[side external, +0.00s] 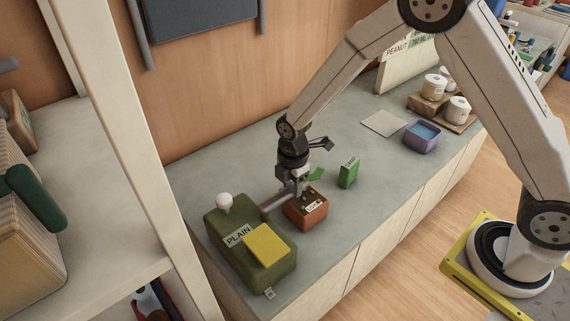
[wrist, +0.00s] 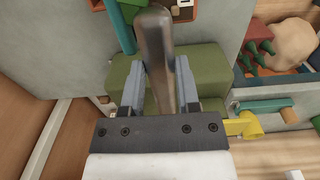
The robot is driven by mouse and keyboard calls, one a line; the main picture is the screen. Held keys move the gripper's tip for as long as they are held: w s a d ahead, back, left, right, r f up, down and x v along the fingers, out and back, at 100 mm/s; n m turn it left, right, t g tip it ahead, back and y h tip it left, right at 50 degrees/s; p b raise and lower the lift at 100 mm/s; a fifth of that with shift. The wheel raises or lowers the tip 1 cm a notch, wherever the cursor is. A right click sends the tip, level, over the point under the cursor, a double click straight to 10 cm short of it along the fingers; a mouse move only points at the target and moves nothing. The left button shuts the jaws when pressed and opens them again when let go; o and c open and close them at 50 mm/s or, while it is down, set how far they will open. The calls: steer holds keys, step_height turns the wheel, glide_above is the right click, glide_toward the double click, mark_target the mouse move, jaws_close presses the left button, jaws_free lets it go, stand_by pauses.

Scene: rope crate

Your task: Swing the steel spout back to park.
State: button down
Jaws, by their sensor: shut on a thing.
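The steel spout (side external: 274,201) sticks out from the side of the green machine (side external: 222,224) labelled PLAIN, towards the orange-brown box (side external: 307,215). My gripper (side external: 300,187) is at the spout's outer end, beside and above the box. In the wrist view the spout (wrist: 156,45) runs between the two grey fingers of my gripper (wrist: 158,75), which is shut on it. The green machine (wrist: 210,72) lies behind the fingers there. The gripper partly hides the spout's tip in the side view.
A white knob (side external: 224,202) and a yellow panel (side external: 267,244) are on the machine. A green upright packet (side external: 348,172) stands right of the box. Further back are a pale sheet (side external: 384,123), a purple tub (side external: 421,137) and white jars (side external: 457,110). The counter's middle is mostly clear.

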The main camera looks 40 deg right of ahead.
steer(key=shift+s, duration=0.1)
stand_by(0.3)
steer(key=shift+s+a+m, duration=1.35)
steer(key=shift+a+m, duration=0.1)
steer(key=shift+m, duration=1.6)
steer(key=shift+s+a+m, duration=1.4)
steer(key=shift+a+m, duration=0.05)
steer(key=shift+m, duration=1.55)
steer(key=shift+s+a+m, duration=1.35)
steer(key=shift+a+m, duration=0.1)
steer(key=shift+m, duration=1.6)
steer(key=shift+r, duration=0.1)
steer(key=shift+c, duration=1.6)
jaws_free()
steer(key=shift+d+n, duration=0.2)
steer(key=shift+n, duration=0.1)
